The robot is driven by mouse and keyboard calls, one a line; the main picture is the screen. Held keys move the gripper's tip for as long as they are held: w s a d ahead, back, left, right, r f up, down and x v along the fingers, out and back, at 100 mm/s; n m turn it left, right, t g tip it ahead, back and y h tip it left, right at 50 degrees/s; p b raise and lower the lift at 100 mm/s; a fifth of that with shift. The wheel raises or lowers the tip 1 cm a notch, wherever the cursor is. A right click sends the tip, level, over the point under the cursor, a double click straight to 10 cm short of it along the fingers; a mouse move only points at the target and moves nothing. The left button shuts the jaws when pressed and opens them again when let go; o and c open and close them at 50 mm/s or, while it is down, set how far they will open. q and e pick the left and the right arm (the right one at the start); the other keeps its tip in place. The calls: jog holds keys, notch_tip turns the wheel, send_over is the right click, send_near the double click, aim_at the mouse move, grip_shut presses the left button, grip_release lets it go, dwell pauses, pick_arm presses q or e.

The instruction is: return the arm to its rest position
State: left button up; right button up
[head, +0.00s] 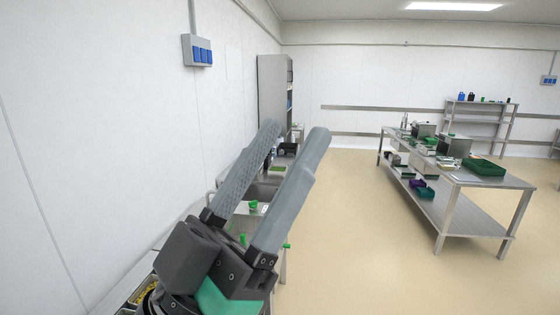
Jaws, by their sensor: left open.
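My left gripper (294,152) is large in the head view, left of centre, with its two long grey fingers pointing up and away. The fingers are apart, and nothing is held between them. Its dark wrist with a green part shows at the bottom. My right gripper is not in view.
Behind my gripper a steel counter with a sink (262,190) runs along the left wall, partly hidden. A steel table (490,177) with a green tray (484,167) and several other items stands to the right. Shelves (480,122) stand at the back. The floor (350,240) between is clear.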

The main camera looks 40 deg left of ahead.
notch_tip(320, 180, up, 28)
jog(key=p, duration=2.8)
